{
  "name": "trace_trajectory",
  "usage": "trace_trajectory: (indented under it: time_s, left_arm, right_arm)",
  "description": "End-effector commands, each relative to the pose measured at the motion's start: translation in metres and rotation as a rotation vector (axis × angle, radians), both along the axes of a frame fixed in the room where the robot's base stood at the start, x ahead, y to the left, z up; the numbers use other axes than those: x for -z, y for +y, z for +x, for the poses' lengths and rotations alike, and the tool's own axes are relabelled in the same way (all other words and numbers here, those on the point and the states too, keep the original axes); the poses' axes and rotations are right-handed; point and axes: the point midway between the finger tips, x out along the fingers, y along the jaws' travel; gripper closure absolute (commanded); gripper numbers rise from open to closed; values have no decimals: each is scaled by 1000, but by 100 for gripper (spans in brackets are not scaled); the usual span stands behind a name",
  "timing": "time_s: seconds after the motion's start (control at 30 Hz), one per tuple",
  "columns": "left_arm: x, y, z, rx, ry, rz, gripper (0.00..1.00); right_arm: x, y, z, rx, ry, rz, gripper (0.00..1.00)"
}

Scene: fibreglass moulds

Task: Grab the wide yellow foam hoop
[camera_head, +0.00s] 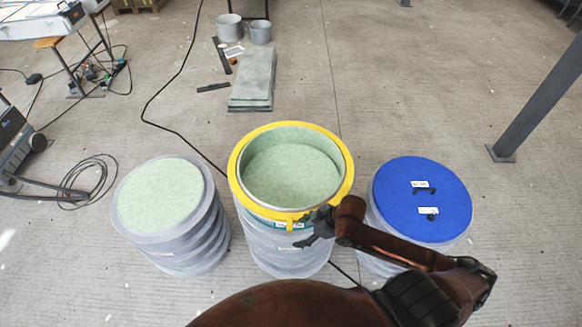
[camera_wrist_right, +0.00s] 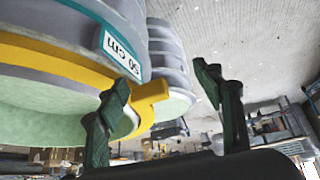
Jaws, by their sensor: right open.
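The wide yellow foam hoop (camera_head: 236,185) sits around the top rim of the middle mould stack (camera_head: 285,250), whose inside is pale green. A small yellow tab sticks out at its near side. My right gripper (camera_head: 304,228) is open at the hoop's near right edge, beside the tab. In the right wrist view, the hoop (camera_wrist_right: 60,62) passes behind one finger of the gripper (camera_wrist_right: 163,76). The tab shows in the gap between the fingers; I cannot tell whether a finger touches it. My left gripper is out of view.
A stack with a pale green top (camera_head: 160,193) stands left of the middle one. A stack with a blue lid (camera_head: 420,190) stands close on the right. Grey slabs (camera_head: 252,80) and metal pots (camera_head: 230,28) lie behind. A dark post (camera_head: 540,95) rises at right.

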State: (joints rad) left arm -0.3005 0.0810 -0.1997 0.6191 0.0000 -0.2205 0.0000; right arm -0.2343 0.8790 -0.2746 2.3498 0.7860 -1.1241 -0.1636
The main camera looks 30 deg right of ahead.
Motion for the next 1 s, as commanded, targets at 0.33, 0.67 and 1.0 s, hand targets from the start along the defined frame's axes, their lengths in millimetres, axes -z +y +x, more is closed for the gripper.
trace_trajectory:
  time_s: [0.33,0.67,1.0]
  left_arm:
    - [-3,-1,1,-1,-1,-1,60]
    - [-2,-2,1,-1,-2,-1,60]
    - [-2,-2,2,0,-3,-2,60]
  right_arm:
    - [-53,-17,19,-192,18,8,39]
    - [-59,-17,25,-210,30,23,39]
    - [-29,0,40,-210,30,24,39]
